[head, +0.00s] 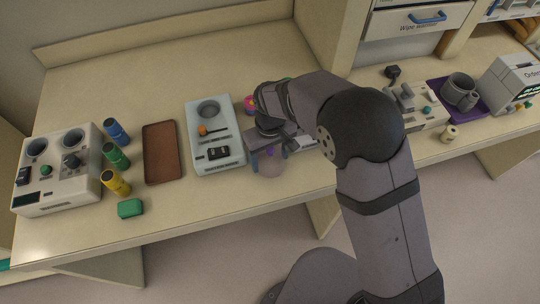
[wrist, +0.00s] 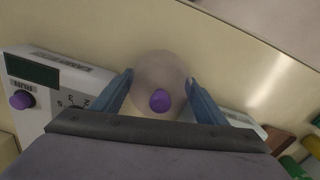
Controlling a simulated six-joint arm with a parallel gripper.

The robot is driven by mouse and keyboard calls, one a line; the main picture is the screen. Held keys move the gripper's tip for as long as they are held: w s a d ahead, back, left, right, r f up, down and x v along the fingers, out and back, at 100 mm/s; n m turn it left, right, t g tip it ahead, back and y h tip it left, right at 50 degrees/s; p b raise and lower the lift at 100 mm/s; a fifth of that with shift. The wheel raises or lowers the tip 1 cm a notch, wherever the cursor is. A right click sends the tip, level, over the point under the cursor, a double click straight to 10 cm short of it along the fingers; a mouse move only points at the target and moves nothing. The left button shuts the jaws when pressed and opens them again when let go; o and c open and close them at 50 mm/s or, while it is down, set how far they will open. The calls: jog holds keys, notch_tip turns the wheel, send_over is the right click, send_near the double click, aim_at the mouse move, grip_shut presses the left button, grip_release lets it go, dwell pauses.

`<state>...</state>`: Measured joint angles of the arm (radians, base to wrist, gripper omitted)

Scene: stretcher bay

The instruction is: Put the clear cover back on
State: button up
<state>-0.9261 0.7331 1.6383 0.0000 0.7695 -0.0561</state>
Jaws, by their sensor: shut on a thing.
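The clear cover (head: 271,167) is a round, see-through dome. My gripper (head: 268,155) is shut on it near the front edge of the counter, right of the pale blue panel (head: 226,165). In the wrist view the cover (wrist: 158,66) sits between the two blue fingers of my gripper (wrist: 160,88). I cannot tell the cover's height above the counter.
A brown tray (head: 161,152), several coloured cylinders, a green block (head: 130,208) and a white console (head: 58,174) stand to the left. A grey panel (head: 415,110) and a purple mat (head: 480,107) with a mug are to the right. The back left of the counter (head: 140,75) is clear.

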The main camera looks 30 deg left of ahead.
jog(key=shift+f, duration=0.15)
jog(key=o, duration=0.8)
notch_tip(320, 180, up, 12)
jog(key=b, duration=0.2)
jog(key=shift+b, duration=0.4)
jog(key=w+d+f+m, duration=0.1)
jog(key=w+d+m, duration=0.15)
jog(key=d, duration=0.95)
jog(key=w+d+f+m, duration=0.1)
jog(key=d+m, duration=0.3)
jog(key=d, duration=0.7)
jog(key=shift+s+d+f+m, duration=0.7)
jog(key=shift+s+d, duration=0.85)
jog(key=shift+d, duration=0.75)
jog(key=shift+s+d+f+m, duration=0.7)
jog(key=shift+s+d, duration=0.8)
jog(key=shift+d, duration=0.85)
jog(key=shift+s+d+f+m, duration=0.45)
jog(key=shift+s+d+m, duration=0.5)
jog(key=shift+s+d, duration=1)
